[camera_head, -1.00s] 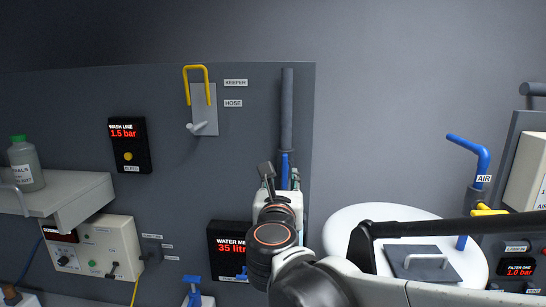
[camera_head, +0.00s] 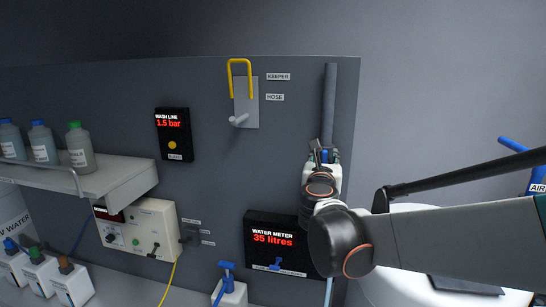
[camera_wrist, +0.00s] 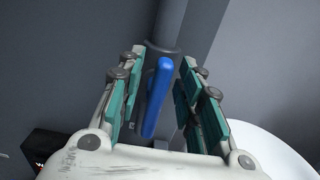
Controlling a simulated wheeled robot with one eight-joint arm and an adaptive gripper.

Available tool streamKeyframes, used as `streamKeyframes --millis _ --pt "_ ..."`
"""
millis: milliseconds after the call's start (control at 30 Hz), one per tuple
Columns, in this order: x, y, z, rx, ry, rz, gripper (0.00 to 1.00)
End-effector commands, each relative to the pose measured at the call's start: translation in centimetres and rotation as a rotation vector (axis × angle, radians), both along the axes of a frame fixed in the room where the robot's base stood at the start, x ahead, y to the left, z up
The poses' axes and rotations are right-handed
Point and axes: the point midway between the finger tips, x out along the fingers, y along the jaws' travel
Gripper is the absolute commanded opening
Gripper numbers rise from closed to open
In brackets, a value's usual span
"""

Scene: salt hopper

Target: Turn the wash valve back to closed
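A blue lever (camera_wrist: 157,97) on the vertical grey pipe (camera_wrist: 168,24) is the likely wash valve handle; no label on it is readable. It stands nearly along the pipe, leaning slightly in the wrist view. My gripper (camera_wrist: 158,85) is open, with green-padded fingers on both sides of the lever and gaps visible between. In the head view my gripper (camera_head: 324,150) is at the pipe's lower end (camera_head: 329,105), hiding most of the valve. Only a bit of blue shows between the fingers there.
The wash line display (camera_head: 172,134) reads 1.5 bar. The water meter (camera_head: 275,243) reads 35 litres, just left of my arm. A yellow keeper (camera_head: 240,63) and a hose hook (camera_head: 239,120) are on the panel at left. A white round vessel (camera_wrist: 262,150) is at lower right.

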Motion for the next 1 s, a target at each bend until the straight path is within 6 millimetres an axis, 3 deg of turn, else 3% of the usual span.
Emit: streamKeyframes --millis 267,433,1000 --pt "0.22 -0.03 -0.03 0.0 0.0 0.0 0.33" --pt "0.21 -0.04 -0.02 0.0 0.0 0.0 0.0" --pt "0.05 -0.27 -0.1 0.094 -0.031 0.001 0.0"
